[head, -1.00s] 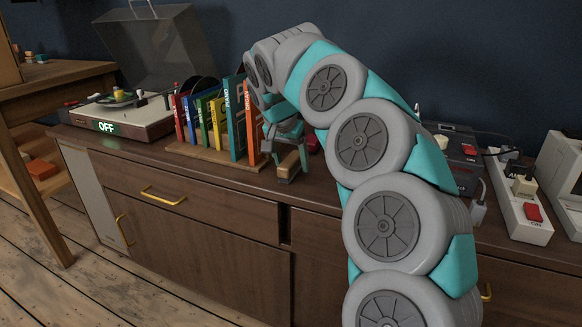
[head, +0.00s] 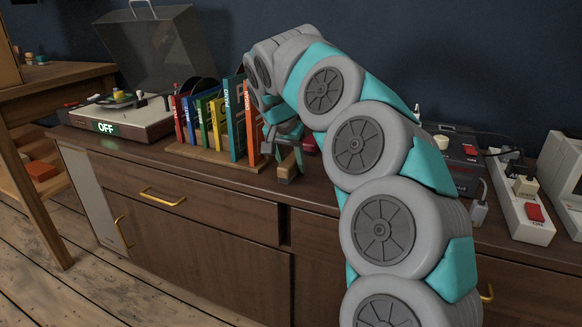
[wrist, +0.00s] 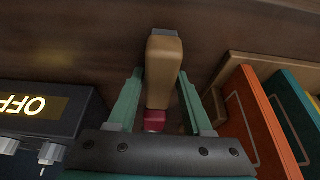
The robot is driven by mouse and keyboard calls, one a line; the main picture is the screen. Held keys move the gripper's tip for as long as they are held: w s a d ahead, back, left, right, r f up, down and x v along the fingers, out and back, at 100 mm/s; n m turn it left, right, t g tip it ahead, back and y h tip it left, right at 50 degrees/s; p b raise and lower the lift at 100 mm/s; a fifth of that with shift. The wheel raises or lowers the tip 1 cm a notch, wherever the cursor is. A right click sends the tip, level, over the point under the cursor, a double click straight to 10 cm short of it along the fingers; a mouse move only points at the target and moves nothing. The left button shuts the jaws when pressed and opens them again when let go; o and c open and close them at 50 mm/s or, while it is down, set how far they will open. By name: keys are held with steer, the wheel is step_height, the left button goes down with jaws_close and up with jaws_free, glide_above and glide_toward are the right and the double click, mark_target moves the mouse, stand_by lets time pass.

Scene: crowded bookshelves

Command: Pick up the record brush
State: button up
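The record brush (wrist: 165,60), a light wooden block with a grey edge, lies on the cabinet top. In the wrist view it is between the two teal fingers of my gripper (wrist: 160,78). The fingers are apart, with a gap visible on the right side; contact on the left is unclear. In the head view my gripper (head: 285,160) points down over the brush (head: 286,172), whose far part is hidden by the fingers. A dark red thing (wrist: 154,121) shows just below the brush in the wrist view; whether it is part of it is unclear.
Upright records in a wooden rack (head: 215,155) stand close beside my gripper. A dark device with a lit OFF display (wrist: 33,104) is on its other side in the wrist view. A turntable (head: 120,118) stands far left and a power strip (head: 522,205) right.

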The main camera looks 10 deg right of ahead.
jaws_close()
steer(key=shift+r, duration=0.1)
stand_by(0.4)
